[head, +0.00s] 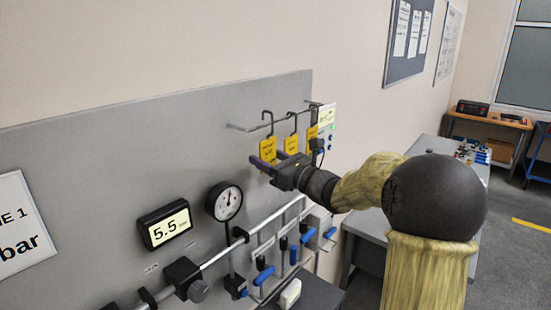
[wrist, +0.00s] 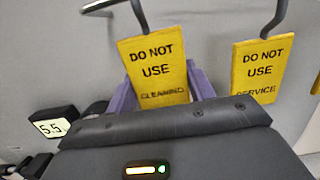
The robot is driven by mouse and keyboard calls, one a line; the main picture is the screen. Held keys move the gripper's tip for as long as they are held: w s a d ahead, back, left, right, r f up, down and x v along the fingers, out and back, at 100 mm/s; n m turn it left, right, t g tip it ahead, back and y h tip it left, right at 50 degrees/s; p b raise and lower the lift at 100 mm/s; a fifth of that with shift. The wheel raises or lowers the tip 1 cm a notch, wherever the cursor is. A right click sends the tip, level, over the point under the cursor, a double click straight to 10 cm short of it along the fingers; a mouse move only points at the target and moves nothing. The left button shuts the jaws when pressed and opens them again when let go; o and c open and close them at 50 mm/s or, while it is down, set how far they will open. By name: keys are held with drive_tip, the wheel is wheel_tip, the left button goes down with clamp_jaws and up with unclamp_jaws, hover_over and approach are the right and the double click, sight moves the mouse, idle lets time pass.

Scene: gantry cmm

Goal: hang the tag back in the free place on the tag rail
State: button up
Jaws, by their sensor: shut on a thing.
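My gripper (head: 270,161) is shut on a yellow tag (head: 268,148) with a dark wire hook on top. In the wrist view this tag (wrist: 157,70) reads "DO NOT USE CLEANING" and stands between the purple fingers, slightly tilted. Its hook reaches up to the height of the tag rail (head: 241,128), near the rail's left part; I cannot tell whether it rests on the rail. A second tag (head: 291,144) hangs just right of it and reads "DO NOT USE SERVICE" in the wrist view (wrist: 262,68). A third tag (head: 312,132) hangs further right.
The rail is fixed to a grey panel (head: 120,160). Below are a round gauge (head: 228,201), a 5.5 display (head: 164,225) and pipes with blue-handled valves (head: 264,275). A grey bench (head: 420,155) stands at right.

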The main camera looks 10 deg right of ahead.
drive_tip(key=shift+w+a, duration=0.3)
drive_tip(key=shift+a, duration=0.05)
drive_tip(key=shift+w+a+f, duration=0.15)
drive_tip(key=shift+f, duration=0.1)
drive_tip(key=shift+f+b, duration=0.95)
drive_tip(key=shift+b, duration=0.25)
drive_tip(key=shift+d, duration=0.2)
drive_tip(key=o, duration=0.9)
